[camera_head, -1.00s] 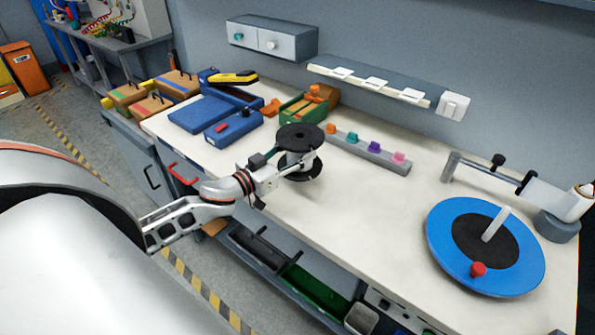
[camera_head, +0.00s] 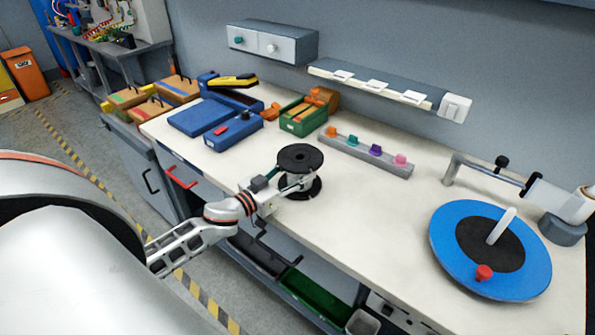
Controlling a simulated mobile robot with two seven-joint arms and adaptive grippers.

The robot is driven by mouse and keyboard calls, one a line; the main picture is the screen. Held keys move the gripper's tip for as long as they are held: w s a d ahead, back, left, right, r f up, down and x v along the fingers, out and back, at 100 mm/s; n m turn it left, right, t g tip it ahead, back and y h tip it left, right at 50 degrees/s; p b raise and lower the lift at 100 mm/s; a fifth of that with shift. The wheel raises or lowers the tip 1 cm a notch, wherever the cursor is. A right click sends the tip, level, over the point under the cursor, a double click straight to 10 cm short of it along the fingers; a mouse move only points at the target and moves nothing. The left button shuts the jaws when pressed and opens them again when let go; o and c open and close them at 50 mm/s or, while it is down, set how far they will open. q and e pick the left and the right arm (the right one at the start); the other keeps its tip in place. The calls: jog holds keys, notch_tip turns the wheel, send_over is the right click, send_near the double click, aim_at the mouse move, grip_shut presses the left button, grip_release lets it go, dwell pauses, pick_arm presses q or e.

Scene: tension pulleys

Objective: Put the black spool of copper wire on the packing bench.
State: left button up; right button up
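The black spool of copper wire (camera_head: 300,157) stands about upright at the packing bench (camera_head: 370,215), near its front edge. Its dark lower flange appears on or very close to the bench top; any small gap cannot be made out. My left gripper (camera_head: 289,181) reaches in from the left, with its fingers at the spool's core between the two flanges. The fingers partly hide the core, and whether they press on it is unclear. My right gripper is out of view.
Blue cases (camera_head: 205,115) and a green bin (camera_head: 303,113) stand behind left. A grey strip with coloured pegs (camera_head: 365,155) lies behind the spool. A blue disc with a white post (camera_head: 490,250) is at the right. Bare bench lies between the spool and disc.

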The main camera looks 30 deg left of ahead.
pick_arm(q)
jog(key=o, duration=1.7)
jog(key=shift+r, duration=0.1)
jog(key=v, duration=1.2)
jog(key=shift+b, duration=0.3)
